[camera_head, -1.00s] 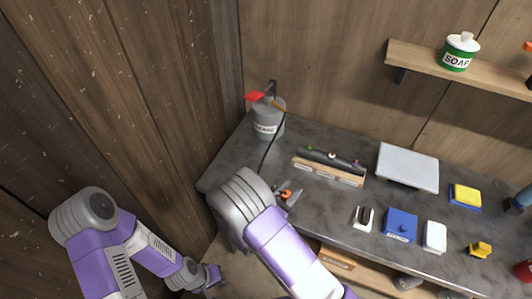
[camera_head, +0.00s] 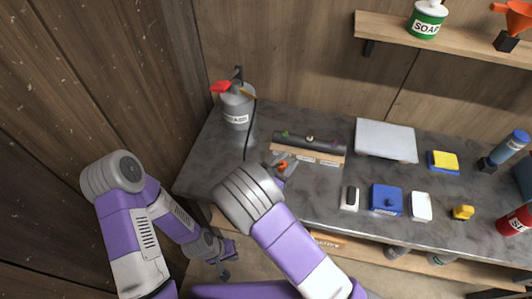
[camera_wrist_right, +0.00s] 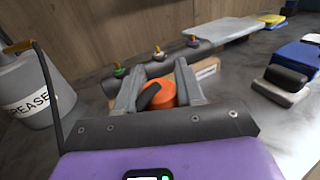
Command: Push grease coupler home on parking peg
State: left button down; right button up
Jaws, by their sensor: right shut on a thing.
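The orange grease coupler (camera_head: 282,166) is between the fingers of my right gripper (camera_head: 284,168), just in front of the left end of the dark bar. In the right wrist view my right gripper (camera_wrist_right: 157,88) is shut on the orange coupler (camera_wrist_right: 162,94), with a black piece lying across it. A black hose (camera_head: 247,145) runs down from the grey grease can (camera_head: 236,118), which also shows in the wrist view (camera_wrist_right: 30,92). I cannot make out the parking peg. My left gripper (camera_head: 226,262) hangs low in front of the bench, empty as far as shows; its jaw gap is unclear.
The dark bar (camera_head: 318,144) carries several coloured-tip fittings above a labelled wooden strip. A grey panel (camera_head: 386,139), blue box (camera_head: 386,199), white box (camera_head: 420,206) and black-and-white block (camera_head: 349,198) lie to the right. Bare bench top (camera_head: 320,185) lies between.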

jog(key=w+a+r+n+t+y+b, duration=0.1)
jog(key=w+a+r+n+y, duration=0.1)
jog(key=a, duration=0.7)
jog(key=shift+w+r+t, duration=0.3)
jog(key=shift+w+t, duration=0.1)
jog(key=shift+w, duration=0.05)
jog(key=shift+a, duration=0.1)
notch_tip(320, 180, down, 6)
jog(key=b, duration=0.3)
jog(key=shift+r+b, duration=0.2)
jog(key=shift+b, duration=0.15)
jog(key=shift+f, duration=0.1)
jog(key=shift+p, duration=0.3)
dwell(0.7)
jog(key=shift+f+b, duration=1.05)
jog(key=shift+f, duration=0.4)
